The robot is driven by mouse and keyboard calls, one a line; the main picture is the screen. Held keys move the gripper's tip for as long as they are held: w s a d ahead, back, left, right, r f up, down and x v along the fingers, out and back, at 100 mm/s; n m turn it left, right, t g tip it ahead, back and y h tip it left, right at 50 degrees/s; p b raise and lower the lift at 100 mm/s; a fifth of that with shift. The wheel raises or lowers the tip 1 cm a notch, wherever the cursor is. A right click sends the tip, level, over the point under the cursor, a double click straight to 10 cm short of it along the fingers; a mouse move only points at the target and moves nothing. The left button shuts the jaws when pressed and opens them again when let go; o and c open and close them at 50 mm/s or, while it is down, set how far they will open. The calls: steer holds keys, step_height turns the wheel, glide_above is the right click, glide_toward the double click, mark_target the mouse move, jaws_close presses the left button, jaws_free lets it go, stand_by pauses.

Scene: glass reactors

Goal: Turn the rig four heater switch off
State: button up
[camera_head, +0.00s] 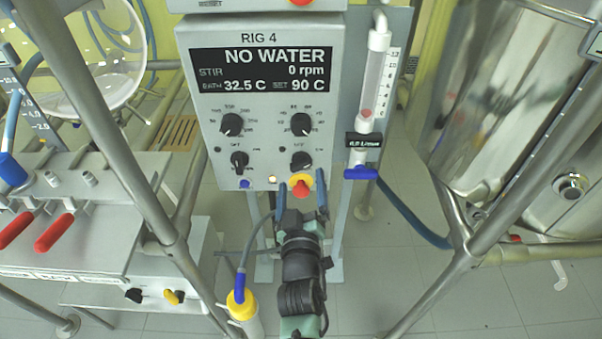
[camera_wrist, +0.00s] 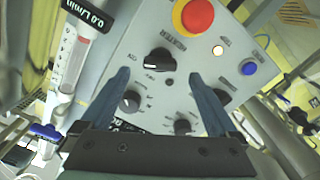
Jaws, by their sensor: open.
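The heater switch, a black knob labelled HEATER, sits at the panel's lower right (camera_head: 301,160) and in the upper middle of the wrist view (camera_wrist: 160,61). ON and OFF marks show near it in the wrist view; I cannot surely tell which one its pointer faces. My gripper (camera_head: 301,183) is open and empty below the knob in the head view. In the wrist view its blue fingers (camera_wrist: 159,76) stand on either side, the knob just beyond the gap.
A red emergency button on a yellow base (camera_wrist: 196,15) sits close by the heater knob. A lit lamp (camera_wrist: 218,50) and blue button (camera_wrist: 249,68) are beside it. Other knobs (camera_head: 232,124) are close. A flow meter with a blue valve (camera_head: 361,174) stands at the right.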

mark_target(301, 169)
steer(key=shift+w+b, duration=0.6)
steer(key=shift+w, duration=1.75)
steer(key=c, duration=1.4)
steer(key=shift+n, duration=0.4)
steer(key=n, duration=0.5)
steer(key=shift+n, duration=0.4)
steer(key=n, duration=0.5)
steer(key=shift+n, duration=0.3)
